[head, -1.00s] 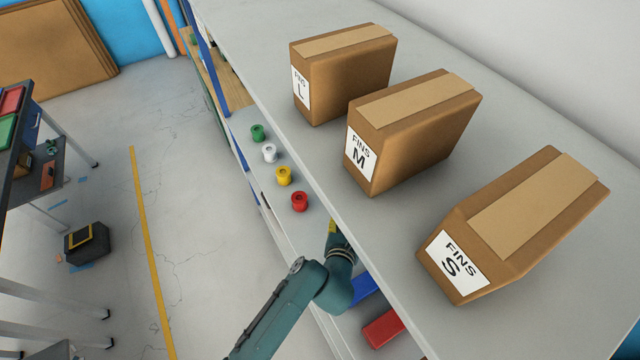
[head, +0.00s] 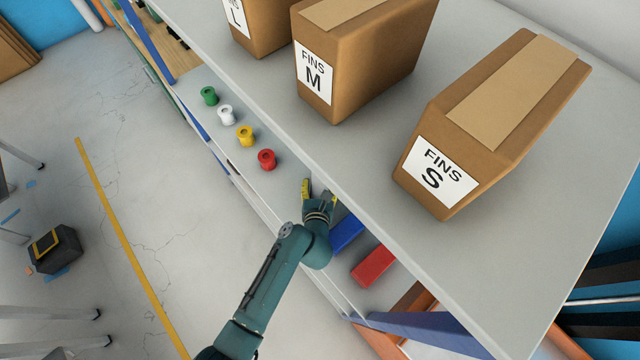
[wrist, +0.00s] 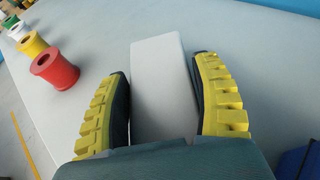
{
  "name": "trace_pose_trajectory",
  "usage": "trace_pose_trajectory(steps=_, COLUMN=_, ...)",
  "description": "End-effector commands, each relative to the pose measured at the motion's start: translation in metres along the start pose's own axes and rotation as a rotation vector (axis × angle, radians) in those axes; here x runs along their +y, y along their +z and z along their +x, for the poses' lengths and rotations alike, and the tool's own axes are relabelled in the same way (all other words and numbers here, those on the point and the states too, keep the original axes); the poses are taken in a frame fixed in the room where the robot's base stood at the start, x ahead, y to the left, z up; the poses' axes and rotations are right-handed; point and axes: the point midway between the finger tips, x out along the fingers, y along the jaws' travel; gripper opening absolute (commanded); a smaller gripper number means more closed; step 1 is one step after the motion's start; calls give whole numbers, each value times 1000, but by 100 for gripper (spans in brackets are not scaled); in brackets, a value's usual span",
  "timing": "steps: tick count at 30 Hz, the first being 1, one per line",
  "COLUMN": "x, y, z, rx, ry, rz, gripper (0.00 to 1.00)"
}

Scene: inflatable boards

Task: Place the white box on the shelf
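The white box (wrist: 163,85) lies lengthwise between the two yellow-and-dark fingers of my gripper (wrist: 160,66) in the wrist view. The fingers flank its long sides closely, and their dark inner faces look pressed to it. Its near end is hidden by my gripper's body. In the head view my gripper (head: 318,190) reaches in over the lower grey shelf (head: 285,185), under the overhanging top board; the white box cannot be made out clearly there.
Green, white, yellow and red (head: 266,159) spools line the shelf to the left. A blue box (head: 347,234) and a red box (head: 373,265) lie to the right. Cardboard boxes marked M (head: 365,60) and S (head: 437,176) stand on the top board (head: 300,130), whose edge overhangs my gripper.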

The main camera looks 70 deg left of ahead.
Motion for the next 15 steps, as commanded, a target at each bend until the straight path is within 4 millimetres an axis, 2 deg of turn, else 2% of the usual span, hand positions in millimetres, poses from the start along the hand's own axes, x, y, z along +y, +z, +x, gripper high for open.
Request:
trace_pose_trajectory(steps=1, x=0, y=0, z=0, rx=0, ry=0, rz=0, gripper=76)
trace_pose_trajectory(steps=3, x=0, y=0, z=0, rx=0, ry=0, rz=0, gripper=85)
trace_pose_trajectory(steps=12, x=0, y=2, z=-1, rx=0, ry=0, rz=-1, gripper=85)
trace_pose_trajectory(steps=15, x=0, y=2, z=-13, rx=1, ry=-1, rz=1, gripper=85)
